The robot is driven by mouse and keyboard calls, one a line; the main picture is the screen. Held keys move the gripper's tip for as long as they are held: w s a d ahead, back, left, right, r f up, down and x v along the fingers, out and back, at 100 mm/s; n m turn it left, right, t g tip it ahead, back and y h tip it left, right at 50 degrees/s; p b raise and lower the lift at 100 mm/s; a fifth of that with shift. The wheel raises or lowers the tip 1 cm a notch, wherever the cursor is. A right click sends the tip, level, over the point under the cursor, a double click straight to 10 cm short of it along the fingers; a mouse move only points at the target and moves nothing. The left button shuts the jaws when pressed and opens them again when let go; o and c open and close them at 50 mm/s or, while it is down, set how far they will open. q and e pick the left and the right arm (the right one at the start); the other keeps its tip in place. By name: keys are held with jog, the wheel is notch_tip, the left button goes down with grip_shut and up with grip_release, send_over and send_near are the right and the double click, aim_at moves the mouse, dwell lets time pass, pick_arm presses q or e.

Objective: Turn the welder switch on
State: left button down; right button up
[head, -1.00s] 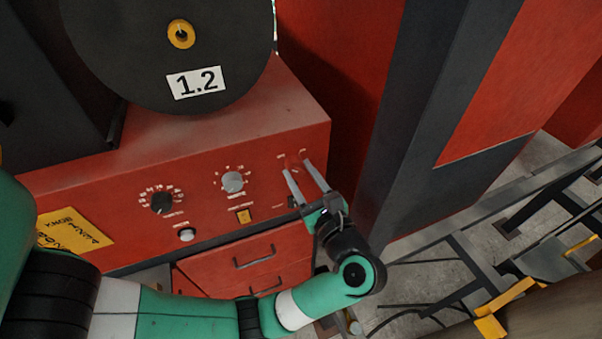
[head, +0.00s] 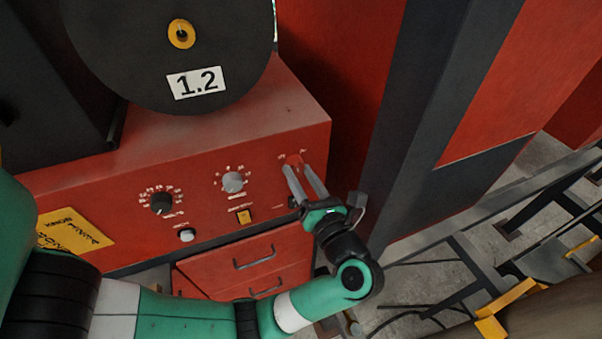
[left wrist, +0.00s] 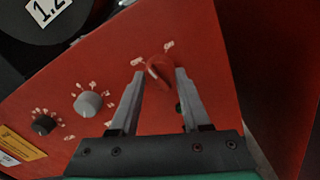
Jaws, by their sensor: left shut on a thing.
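The welder switch (left wrist: 159,72) is a small red rotary knob at the right of the welder's red front panel, with a small white label to its upper left and another to its upper right. It also shows in the head view (head: 293,159), partly covered by the fingers. My left gripper (head: 294,168) reaches the panel from the lower right, one grey finger on each side of the knob. In the left wrist view, the left gripper (left wrist: 161,75) is shut on the knob, whose ridge tilts to the upper left. My right gripper is in no view.
A black dial (head: 162,202), a grey knob (head: 233,182), a white button (head: 187,235) and a yellow rocker (head: 245,216) sit left of the switch. Drawers (head: 250,257) are below. A dark post (head: 420,110) stands to the right.

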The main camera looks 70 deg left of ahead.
pick_arm(q)
jog(key=m+p, duration=0.1)
jog(key=m, duration=0.2)
jog(key=shift+r, duration=0.15)
jog(key=m+p, duration=0.1)
jog(key=m, duration=0.1)
jog(key=shift+m+p, duration=0.35)
jog(key=shift+m, duration=0.05)
jog(key=m+p, duration=0.2)
jog(key=m, duration=0.2)
jog(key=shift+s+t+p, duration=0.1)
jog(key=shift+t+p, duration=0.2)
jog(key=shift+p, duration=0.1)
jog(key=shift+m+p, duration=0.6)
jog(key=shift+m, duration=0.4)
jog(key=shift+c, duration=1.8)
grip_release()
